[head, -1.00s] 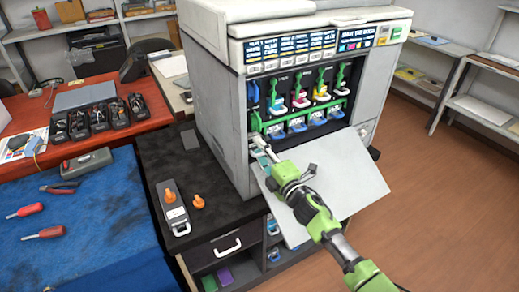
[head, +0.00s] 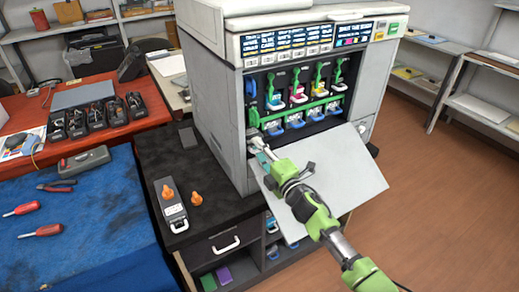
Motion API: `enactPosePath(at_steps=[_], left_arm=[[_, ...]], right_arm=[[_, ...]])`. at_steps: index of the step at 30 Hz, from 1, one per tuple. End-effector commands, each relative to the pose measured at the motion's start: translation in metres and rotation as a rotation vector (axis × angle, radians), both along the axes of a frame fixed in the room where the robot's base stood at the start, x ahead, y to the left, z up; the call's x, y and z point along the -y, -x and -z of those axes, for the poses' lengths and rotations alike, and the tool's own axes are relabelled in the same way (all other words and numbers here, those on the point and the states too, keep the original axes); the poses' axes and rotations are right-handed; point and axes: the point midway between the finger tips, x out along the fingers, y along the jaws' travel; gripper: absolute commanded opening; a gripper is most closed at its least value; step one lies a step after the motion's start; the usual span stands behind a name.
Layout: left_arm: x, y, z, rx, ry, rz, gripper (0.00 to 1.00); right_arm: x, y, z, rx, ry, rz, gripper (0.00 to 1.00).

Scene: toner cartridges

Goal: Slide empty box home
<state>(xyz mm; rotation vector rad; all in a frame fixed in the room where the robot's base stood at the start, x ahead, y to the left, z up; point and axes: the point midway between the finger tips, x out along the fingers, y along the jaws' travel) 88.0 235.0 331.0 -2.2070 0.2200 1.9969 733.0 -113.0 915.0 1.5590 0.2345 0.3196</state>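The printer (head: 222,130) stands on a dark cabinet with its front door (head: 345,175) folded down. Four toner positions show inside, with a green bar (head: 300,112) across them. My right gripper (head: 262,154) is at the lower left of the opening, against the end of a small pale box-like part (head: 253,138). Most of that part is hidden inside the printer, so I cannot tell how deep it sits. The fingers are too small and overlapped to show whether they are open. My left gripper is not in view.
A grey box (head: 173,211) with an orange knob and a loose orange cap (head: 195,198) lie on the cabinet top (head: 220,207). Left is a blue mat (head: 95,212) with screwdrivers, pliers and a grey case (head: 85,161). Floor is clear at right.

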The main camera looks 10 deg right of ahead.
Motion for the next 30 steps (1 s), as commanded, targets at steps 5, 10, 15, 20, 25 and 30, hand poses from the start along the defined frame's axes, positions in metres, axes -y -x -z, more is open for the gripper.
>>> enactPosePath(at_steps=[5, 10, 15, 20, 25, 30], left_arm=[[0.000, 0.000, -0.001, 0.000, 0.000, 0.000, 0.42], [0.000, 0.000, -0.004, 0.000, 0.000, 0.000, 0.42], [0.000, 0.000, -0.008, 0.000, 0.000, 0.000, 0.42], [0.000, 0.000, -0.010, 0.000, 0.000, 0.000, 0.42], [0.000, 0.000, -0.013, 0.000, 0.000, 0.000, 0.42], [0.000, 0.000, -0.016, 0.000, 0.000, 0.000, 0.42]], right_arm=[[0.003, 0.005, 0.015, -0.025, 0.007, 0.007, 0.36], [0.006, 0.013, 0.015, -0.025, 0.007, 0.007, 0.35], [0.009, 0.021, 0.015, -0.025, 0.008, 0.007, 0.41], [0.012, 0.028, 0.016, -0.026, 0.008, 0.008, 0.42], [0.015, 0.036, 0.017, -0.026, 0.008, 0.008, 0.42], [0.018, 0.044, 0.016, -0.024, 0.006, 0.008, 0.42]])
